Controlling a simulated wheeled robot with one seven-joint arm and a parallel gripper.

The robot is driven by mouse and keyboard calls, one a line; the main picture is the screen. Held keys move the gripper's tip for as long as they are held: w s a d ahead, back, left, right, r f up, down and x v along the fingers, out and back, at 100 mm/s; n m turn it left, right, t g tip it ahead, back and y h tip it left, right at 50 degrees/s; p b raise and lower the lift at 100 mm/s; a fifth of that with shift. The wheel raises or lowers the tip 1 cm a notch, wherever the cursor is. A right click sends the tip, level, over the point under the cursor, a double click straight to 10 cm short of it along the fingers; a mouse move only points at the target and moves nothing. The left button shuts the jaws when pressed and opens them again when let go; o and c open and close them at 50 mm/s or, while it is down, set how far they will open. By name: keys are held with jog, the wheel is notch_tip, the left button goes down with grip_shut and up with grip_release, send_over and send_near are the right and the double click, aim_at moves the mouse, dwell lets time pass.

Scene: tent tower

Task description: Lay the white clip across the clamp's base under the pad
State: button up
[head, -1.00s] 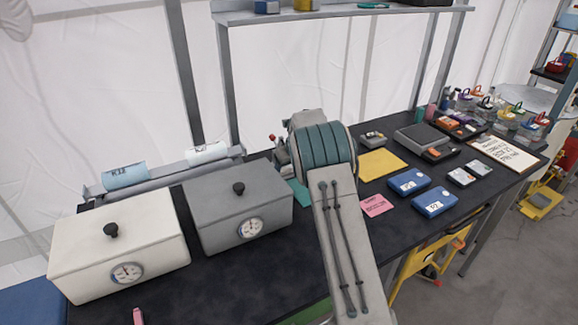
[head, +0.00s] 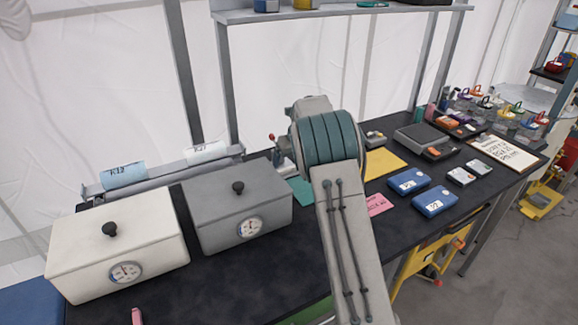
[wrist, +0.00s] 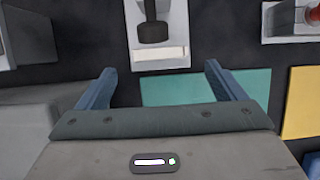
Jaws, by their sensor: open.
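In the wrist view the clamp's light grey base (wrist: 136,42) lies just beyond my fingertips, with its black pad (wrist: 153,32) over it. A white strip, seemingly the white clip (wrist: 161,54), lies across the base by the pad's near edge. Whether it reaches beneath the pad I cannot tell. My gripper (wrist: 161,76) is open, with nothing between its two blue-grey fingers, and is apart from the strip in the picture. In the head view the clamp (head: 284,158) shows partly, left of my arm, with a red-tipped handle. My arm hides my gripper there.
A teal mat (wrist: 205,86) lies below my fingers, with a yellow mat (wrist: 304,103) to its right. A grey box (head: 238,208) with a dial stands left of the clamp, beside a white box (head: 118,244). A second device (wrist: 292,20) stands at right.

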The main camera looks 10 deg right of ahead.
jog(key=s+r+n, duration=0.8)
jog(key=s+r, duration=0.4)
jog(key=s, duration=0.1)
jog(key=s+f+n+g+h, duration=0.1)
jog(key=s+f+n, duration=0.1)
jog(key=s+n, duration=2.2)
jog(key=s, duration=0.9)
jog(key=shift+s+a+f, duration=0.3)
jog(key=shift+s, duration=0.1)
